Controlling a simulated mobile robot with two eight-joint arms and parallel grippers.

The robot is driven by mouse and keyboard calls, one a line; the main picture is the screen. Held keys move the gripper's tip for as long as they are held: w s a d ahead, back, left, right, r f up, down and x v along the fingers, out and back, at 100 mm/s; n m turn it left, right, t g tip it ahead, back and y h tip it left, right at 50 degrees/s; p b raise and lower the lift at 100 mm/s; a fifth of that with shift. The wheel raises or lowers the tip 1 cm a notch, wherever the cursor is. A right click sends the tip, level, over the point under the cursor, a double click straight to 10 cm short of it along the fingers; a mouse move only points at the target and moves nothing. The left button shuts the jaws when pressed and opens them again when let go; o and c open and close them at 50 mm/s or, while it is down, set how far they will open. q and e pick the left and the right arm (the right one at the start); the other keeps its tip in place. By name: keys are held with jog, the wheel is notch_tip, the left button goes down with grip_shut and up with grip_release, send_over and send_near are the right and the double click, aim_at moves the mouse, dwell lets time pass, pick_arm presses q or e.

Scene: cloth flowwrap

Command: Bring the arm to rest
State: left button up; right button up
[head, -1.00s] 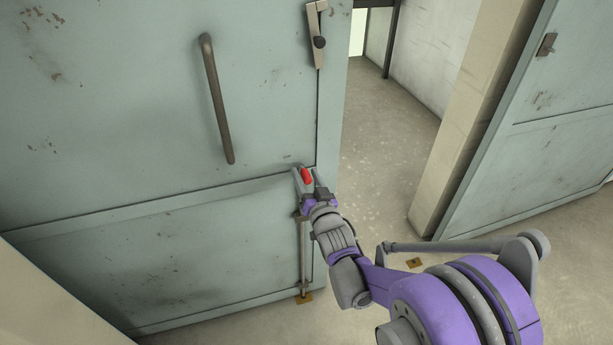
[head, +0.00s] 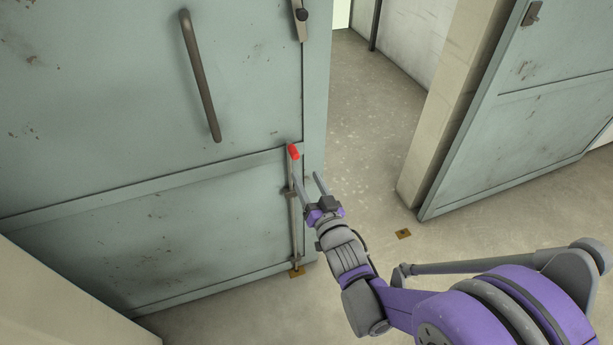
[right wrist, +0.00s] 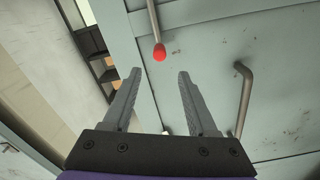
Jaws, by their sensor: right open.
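My right gripper (head: 308,185) is open and empty in the head view, just right of and below the red knob (head: 293,152) of a vertical bolt rod (head: 296,230) on the pale green door (head: 90,100). In the right wrist view both fingers (right wrist: 157,95) are apart with nothing between them. The red knob (right wrist: 160,52) shows beyond the fingertips, apart from them. The rod's lower end is at a brass floor plate (head: 296,271). My left gripper is not in view.
A brown pull handle (head: 200,75) and an upper latch (head: 300,18) are on the same door. A second green door (head: 530,120) stands open at the right beside a cream pillar (head: 445,120). Another brass plate (head: 403,234) lies on the open concrete floor (head: 370,150).

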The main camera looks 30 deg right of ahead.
dwell(0.3)
jog(key=s+a+f+n+g+y, duration=0.25)
jog(key=s+a+f+g, duration=0.35)
jog(key=s, duration=0.4)
jog(key=s+a+f+n+g+y, duration=0.2)
jog(key=s+a+f+n+g, duration=0.2)
jog(key=s+a+g, duration=0.45)
pick_arm(q)
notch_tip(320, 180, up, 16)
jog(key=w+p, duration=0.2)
jog(key=p, duration=1.2)
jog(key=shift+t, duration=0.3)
pick_arm(e)
notch_tip(320, 180, up, 16)
jog(key=w+d+t, duration=0.1)
jog(key=d+t, duration=0.1)
jog(key=shift+r, duration=0.2)
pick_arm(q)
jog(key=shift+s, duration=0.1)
pick_arm(e)
jog(key=shift+d+h, duration=0.1)
jog(key=shift+h, duration=0.15)
jog(key=shift+w, duration=0.1)
